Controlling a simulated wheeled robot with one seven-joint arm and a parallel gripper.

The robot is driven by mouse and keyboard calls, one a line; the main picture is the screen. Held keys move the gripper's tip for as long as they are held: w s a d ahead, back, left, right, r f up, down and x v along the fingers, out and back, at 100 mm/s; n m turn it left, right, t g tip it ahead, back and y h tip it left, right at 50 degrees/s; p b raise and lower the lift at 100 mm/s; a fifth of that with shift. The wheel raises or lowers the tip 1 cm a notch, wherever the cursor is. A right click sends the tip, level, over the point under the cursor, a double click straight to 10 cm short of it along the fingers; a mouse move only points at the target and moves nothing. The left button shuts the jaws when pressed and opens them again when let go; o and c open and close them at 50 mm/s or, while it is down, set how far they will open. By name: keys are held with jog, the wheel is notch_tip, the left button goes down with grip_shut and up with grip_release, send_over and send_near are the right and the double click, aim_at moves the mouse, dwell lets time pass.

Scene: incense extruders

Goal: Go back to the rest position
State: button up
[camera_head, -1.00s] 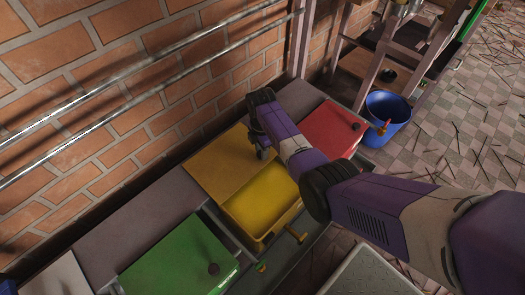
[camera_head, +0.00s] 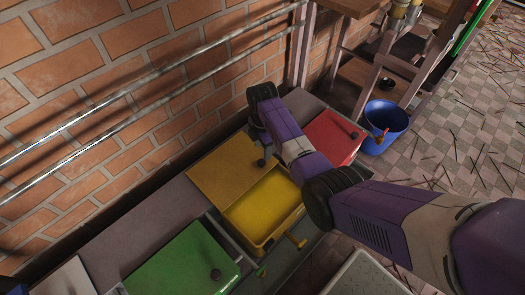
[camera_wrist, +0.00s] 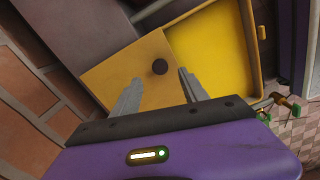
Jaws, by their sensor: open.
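My gripper (camera_wrist: 158,95) is open in the wrist view, its two grey fingers apart with nothing between them. Beyond the fingertips is a yellow lid (camera_wrist: 130,72) with a dark round knob (camera_wrist: 160,67). The lid appears slid aside from an open yellow box (camera_wrist: 210,50), whose inside looks empty. In the head view my purple arm reaches from the right across the row of boxes, over the far side of the yellow lid (camera_head: 225,172) and beside the yellow box (camera_head: 262,205).
A green lid (camera_head: 185,262) and a red lid (camera_head: 333,135) flank the yellow box. A brick wall (camera_head: 100,90) with metal pipes (camera_head: 150,95) runs behind. A blue bucket (camera_head: 386,122) stands on the tiled floor (camera_head: 440,135), near a wooden stand (camera_head: 380,65).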

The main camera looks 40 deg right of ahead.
jog(key=shift+r, duration=0.35)
dwell(0.4)
jog(key=w+d+r+m+t+h, duration=0.25)
jog(key=w+r+m+t, duration=0.3)
jog(key=w, duration=0.35)
jog(key=s+a+r+m+t, duration=0.4)
jog(key=s+a+t, duration=0.15)
jog(key=s, duration=0.25)
jog(key=s+a+r+m+t, duration=0.3)
jog(key=s+a+m+t, duration=0.15)
jog(key=s+a, duration=0.2)
jog(key=s+a+r+y, duration=0.1)
jog(key=s+a+r, duration=0.25)
jog(key=s, duration=0.75)
jog(key=s+a+r+m+y, duration=0.1)
jog(key=s+a+r, duration=0.3)
jog(key=s, duration=0.6)
jog(key=s+a+r+y, duration=0.15)
jog(key=s+r, duration=0.35)
jog(key=s, duration=0.6)
notch_tip(320, 180, up, 22)
jog(key=h+p, duration=0.1)
jog(key=p, duration=2.2)
jog(key=shift+w+r+g, duration=0.2)
jog(key=shift+g, duration=0.15)
